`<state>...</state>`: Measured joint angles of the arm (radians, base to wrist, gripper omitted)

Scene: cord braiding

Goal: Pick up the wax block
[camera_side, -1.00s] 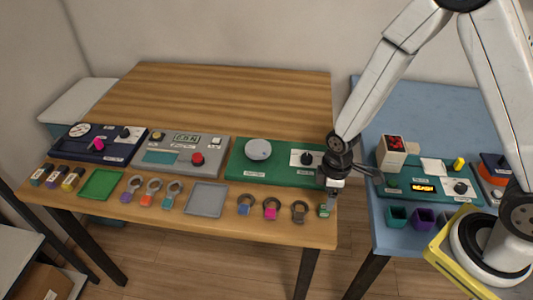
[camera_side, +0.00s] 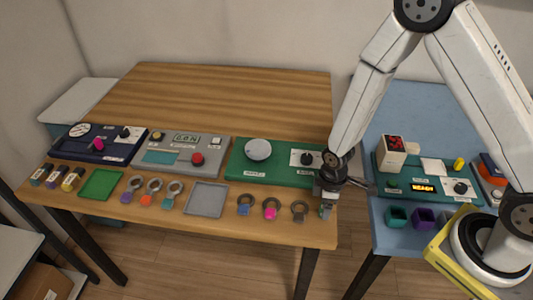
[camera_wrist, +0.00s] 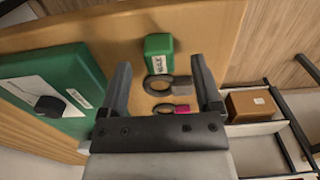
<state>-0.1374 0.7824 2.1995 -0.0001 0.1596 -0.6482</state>
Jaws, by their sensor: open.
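A small green block (camera_side: 325,212) with a white label stands at the front right corner of the wooden table. It fits the wax block best, but its label is too small to read. In the wrist view the green block (camera_wrist: 159,46) is at the top middle, around and just beyond the fingertips. My gripper (camera_wrist: 160,64) is open, with one finger on each side of the picture and nothing held. In the side view my gripper (camera_side: 329,194) is right above the block and partly hides it. I cannot tell whether the fingers touch it.
Ring tags with grey (camera_wrist: 168,86) and pink (camera_wrist: 170,108) tabs lie close beside the block. A green device with a knob (camera_side: 275,164) stands behind them. A grey tray (camera_side: 206,199) lies further left. A gap separates this table from the blue table (camera_side: 390,104).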

